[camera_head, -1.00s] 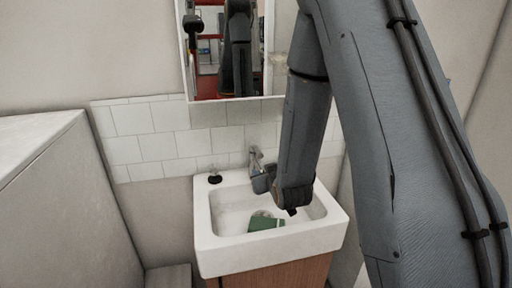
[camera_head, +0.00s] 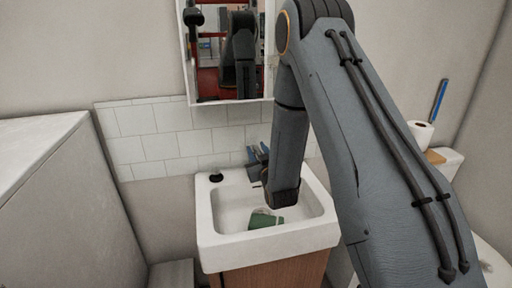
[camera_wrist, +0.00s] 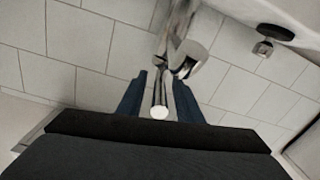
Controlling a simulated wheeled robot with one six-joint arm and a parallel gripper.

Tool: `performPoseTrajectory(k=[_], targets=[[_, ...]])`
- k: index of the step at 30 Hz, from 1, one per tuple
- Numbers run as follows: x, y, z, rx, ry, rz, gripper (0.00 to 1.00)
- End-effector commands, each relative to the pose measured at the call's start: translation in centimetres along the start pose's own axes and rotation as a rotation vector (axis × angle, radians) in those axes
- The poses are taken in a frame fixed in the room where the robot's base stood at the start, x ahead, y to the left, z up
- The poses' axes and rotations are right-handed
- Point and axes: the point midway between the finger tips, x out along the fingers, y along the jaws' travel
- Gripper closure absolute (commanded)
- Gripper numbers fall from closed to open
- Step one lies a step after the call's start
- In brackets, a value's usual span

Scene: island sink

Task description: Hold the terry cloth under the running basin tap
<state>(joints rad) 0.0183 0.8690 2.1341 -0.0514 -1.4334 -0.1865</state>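The white basin (camera_head: 208,222) stands against the tiled wall. A small green thing (camera_head: 265,220) lies in it, with a pale part beside it; I cannot tell whether it is the terry cloth. No other cloth shows. The chrome tap (camera_wrist: 185,50) fills the top middle of the wrist view; in the head view it is mostly hidden by my gripper (camera_head: 258,156). My gripper's two blue fingers (camera_wrist: 160,88) are apart, with a chrome rod of the tap between them and gaps at its sides. They hold no cloth. No running water is visible.
A black item (camera_head: 216,177) sits on the basin's back left corner. A mirror cabinet (camera_head: 226,60) hangs above the tap. A pale partition (camera_head: 60,200) stands on the left. A toilet paper roll (camera_head: 421,133) is at the right, beyond my arm.

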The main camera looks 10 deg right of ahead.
Motion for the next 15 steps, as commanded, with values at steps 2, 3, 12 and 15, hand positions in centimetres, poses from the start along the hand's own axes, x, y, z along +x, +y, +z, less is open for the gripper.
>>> performPoseTrajectory(k=[2, 3, 12, 15], targets=[[0.72, 0.01, -0.03, 0.000, 0.000, 0.000, 0.68], [0.98, 0.02, -0.02, 0.000, 0.000, 0.000, 0.68], [1.42, 0.02, 0.06, 0.000, -0.001, 0.000, 0.68], [1.41, 0.03, 0.05, 0.000, -0.001, 0.000, 0.78]])
